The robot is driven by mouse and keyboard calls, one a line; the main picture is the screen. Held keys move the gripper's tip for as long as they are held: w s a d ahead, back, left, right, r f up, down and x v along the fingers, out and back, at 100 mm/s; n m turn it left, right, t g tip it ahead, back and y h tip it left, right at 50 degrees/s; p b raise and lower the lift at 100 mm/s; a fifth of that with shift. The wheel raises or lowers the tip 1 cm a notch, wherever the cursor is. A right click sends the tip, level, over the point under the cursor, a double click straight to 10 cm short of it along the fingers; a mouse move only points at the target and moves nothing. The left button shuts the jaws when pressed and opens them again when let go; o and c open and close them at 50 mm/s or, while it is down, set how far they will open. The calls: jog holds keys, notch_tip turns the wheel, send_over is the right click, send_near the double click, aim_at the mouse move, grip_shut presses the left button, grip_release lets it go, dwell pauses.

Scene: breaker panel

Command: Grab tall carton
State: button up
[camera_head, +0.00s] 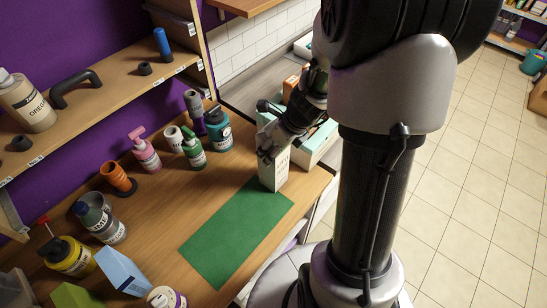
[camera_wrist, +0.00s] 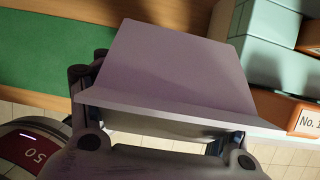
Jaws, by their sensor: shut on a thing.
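The tall carton (camera_head: 274,172) is a pale box standing upright at the far right end of the green mat, near the counter's right edge. My gripper (camera_head: 270,148) comes down on it from above and is shut on its upper part. In the wrist view the carton (camera_wrist: 178,65) fills the middle, with its pale top face towards the camera. The fingers of my gripper (camera_wrist: 160,130) show at its left and right sides. Whether its base touches the counter is hard to tell.
A green mat (camera_head: 235,232) lies on the wooden counter. Pale teal boxes (camera_head: 318,145) stand close behind the carton to the right. Several bottles, including a teal one (camera_head: 218,130), stand to the left. A shelf (camera_head: 110,85) runs along the purple wall.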

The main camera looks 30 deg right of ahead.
grip_shut()
dwell(0.3)
jog(key=shift+r, duration=0.1)
